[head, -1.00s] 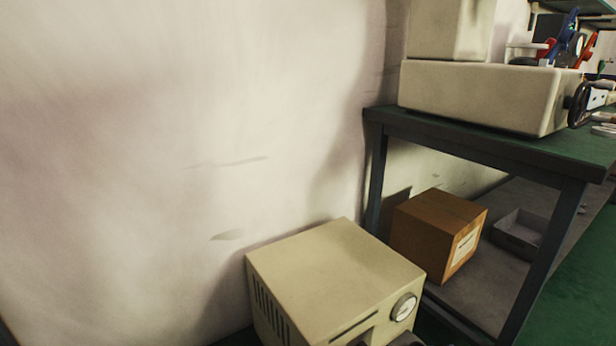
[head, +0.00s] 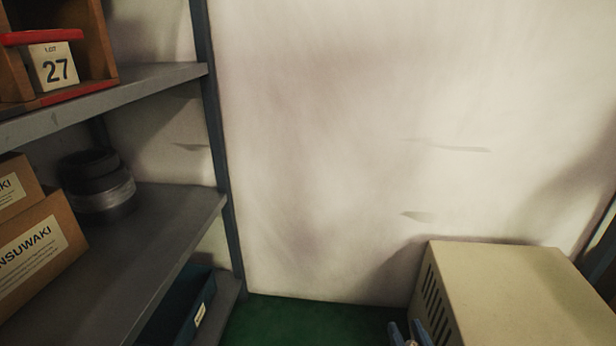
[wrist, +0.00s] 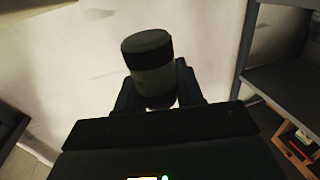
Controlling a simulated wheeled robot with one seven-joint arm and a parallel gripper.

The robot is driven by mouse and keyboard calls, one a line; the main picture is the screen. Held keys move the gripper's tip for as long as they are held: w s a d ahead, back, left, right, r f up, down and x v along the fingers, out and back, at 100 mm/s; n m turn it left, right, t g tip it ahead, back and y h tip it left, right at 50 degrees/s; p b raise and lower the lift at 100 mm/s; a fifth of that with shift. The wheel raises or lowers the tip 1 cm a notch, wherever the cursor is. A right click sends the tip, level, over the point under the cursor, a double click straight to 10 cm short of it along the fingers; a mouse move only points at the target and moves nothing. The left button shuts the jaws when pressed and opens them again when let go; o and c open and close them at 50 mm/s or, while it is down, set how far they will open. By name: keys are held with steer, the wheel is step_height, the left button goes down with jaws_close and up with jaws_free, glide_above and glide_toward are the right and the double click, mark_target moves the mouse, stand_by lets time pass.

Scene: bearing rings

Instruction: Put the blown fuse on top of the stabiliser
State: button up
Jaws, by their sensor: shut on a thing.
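The stabiliser (head: 510,285), a beige box with a flat bare top and dark vent slots on its side, stands at the lower right of the head view. Its lower part and front are cut off. In the wrist view, my gripper (wrist: 160,95) is shut on a short cylinder with dark end bands and a pale grey middle, which looks like the blown fuse (wrist: 152,80). The fuse stands up between the fingers, slightly tilted and clear of any surface there. How far it is from the stabiliser cannot be told.
A grey shelf rack (head: 165,225) fills the left, with cartons (head: 38,250), dark rings (head: 97,185) and a lot-27 block (head: 54,67). A small blue forked part (head: 411,335) shows at the bottom edge. Green floor (head: 300,322) lies clear between rack and stabiliser.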

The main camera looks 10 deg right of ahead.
step_height(320, 180, up, 19)
steer(key=s+p, duration=0.2)
steer(key=p, duration=2.7)
steer(key=shift+a+p, duration=0.2)
steer(key=shift+p, duration=0.1)
steer(key=shift+s, duration=0.1)
